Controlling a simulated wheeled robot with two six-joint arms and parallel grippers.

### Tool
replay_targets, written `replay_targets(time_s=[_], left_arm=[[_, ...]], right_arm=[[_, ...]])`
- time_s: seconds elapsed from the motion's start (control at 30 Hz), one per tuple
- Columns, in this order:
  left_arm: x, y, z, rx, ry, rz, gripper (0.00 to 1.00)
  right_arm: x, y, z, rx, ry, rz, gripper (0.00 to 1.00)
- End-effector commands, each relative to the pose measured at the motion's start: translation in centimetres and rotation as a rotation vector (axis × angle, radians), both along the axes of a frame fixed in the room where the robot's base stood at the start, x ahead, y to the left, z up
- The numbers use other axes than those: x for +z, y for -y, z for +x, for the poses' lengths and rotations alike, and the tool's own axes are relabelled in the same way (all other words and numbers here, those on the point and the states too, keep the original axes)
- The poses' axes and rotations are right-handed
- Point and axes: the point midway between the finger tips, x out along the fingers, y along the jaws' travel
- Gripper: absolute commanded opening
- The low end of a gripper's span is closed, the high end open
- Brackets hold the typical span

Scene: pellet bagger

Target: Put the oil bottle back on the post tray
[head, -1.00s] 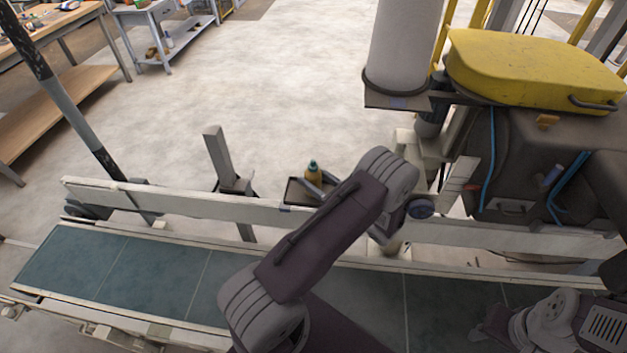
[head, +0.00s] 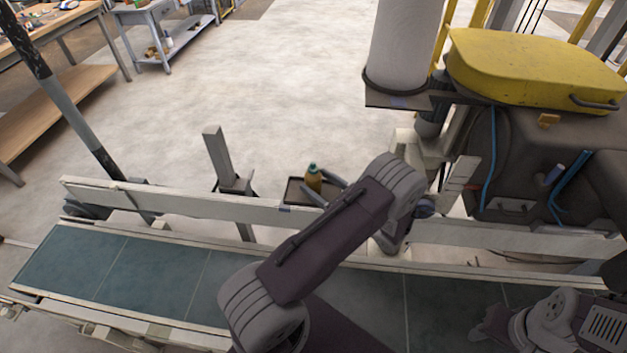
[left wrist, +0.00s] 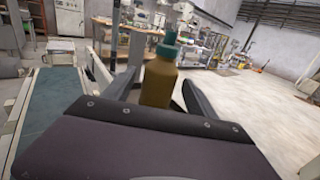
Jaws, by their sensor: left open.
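The oil bottle (head: 313,179), amber with a green cap, stands upright on the small dark post tray (head: 294,193) beyond the conveyor rail. It also shows large in the left wrist view (left wrist: 158,82). My left gripper (head: 323,188) is open at the tray's right side, its fingers pointing at the bottle. In the left wrist view one finger shows on each side of the bottle, with a gap visible and no grip on it. The bottle's base is hidden there by the gripper body. Part of my right arm shows at the bottom right; its jaws cannot be made out.
A pale rail (head: 190,205) and the green conveyor belt (head: 110,275) lie in front of the tray. A grey upright post (head: 217,158) stands left of it. A machine with a yellow cover (head: 535,68) fills the right.

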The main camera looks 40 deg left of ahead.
Motion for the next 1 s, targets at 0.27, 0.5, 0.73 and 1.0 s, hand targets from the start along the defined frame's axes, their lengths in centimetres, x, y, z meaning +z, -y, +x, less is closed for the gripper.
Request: replay_targets(time_s=[0.27, 0.5, 0.73, 1.0], left_arm=[[-0.2, 7.2, -0.8, -0.006, 0.002, 0.000, 0.66], [-0.1, 9.8, -1.2, -0.001, 0.000, 0.000, 0.66], [-0.2, 8.1, -3.7, 0.126, 0.031, -0.147, 0.66], [-3.0, 11.6, -15.7, 0.877, 0.573, -0.990, 0.66]], right_arm=[[-1.2, 0.0, 0.0, 0.000, 0.000, 0.000, 0.38], [-1.5, 0.0, 0.0, 0.000, 0.000, 0.000, 0.38], [-1.4, 0.0, 0.0, 0.000, 0.000, 0.000, 0.38], [-1.5, 0.0, 0.0, 0.000, 0.000, 0.000, 0.38]])
